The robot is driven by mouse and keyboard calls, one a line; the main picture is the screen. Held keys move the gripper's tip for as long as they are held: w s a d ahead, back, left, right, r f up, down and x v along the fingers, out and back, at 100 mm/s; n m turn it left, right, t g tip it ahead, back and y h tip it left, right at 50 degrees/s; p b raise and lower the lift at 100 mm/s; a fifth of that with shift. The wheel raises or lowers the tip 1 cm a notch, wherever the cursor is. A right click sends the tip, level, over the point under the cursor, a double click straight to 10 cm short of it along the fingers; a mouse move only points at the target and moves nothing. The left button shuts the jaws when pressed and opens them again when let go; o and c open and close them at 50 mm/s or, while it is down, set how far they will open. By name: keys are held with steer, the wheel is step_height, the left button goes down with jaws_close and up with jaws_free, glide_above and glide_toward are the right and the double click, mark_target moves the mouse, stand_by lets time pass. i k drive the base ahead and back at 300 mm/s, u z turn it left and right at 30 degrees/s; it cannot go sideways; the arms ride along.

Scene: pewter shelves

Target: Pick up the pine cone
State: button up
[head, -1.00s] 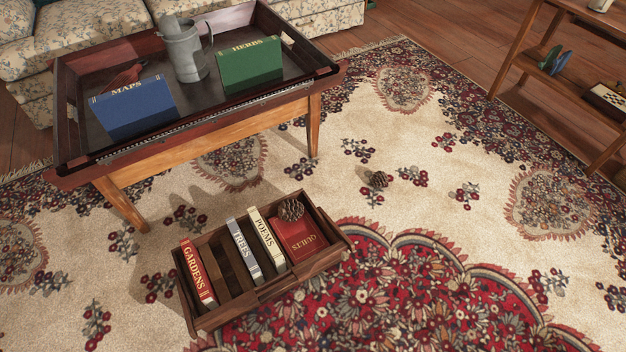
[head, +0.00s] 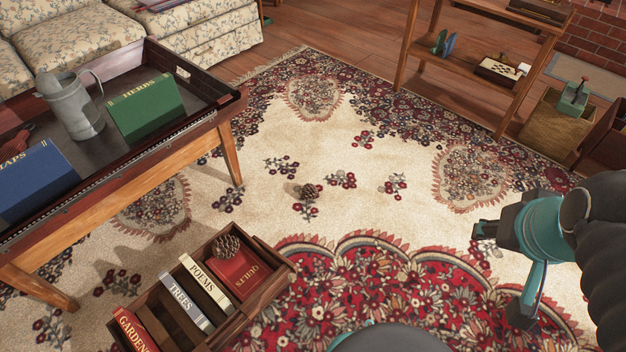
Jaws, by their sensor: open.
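One pine cone (head: 310,191) lies on the cream part of the rug, in the middle of the head view. My gripper (head: 503,272) is at the right edge of the view, above the rug. Its dark fingertips are apart and nothing shows between them. It is well to the right of both pine cones and touches neither.
The wooden crate (head: 285,281) on the rug holds several books, including Trees (head: 183,302) and Poems (head: 206,284). A tray-topped table (head: 190,137) stands left with a metal jug (head: 75,108). A shelf (head: 473,82) stands back right. The rug around the loose cone is clear.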

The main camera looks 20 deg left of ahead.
mark_target(308, 192)
steer(key=i, duration=1.15)
steer(key=u, duration=1.1)
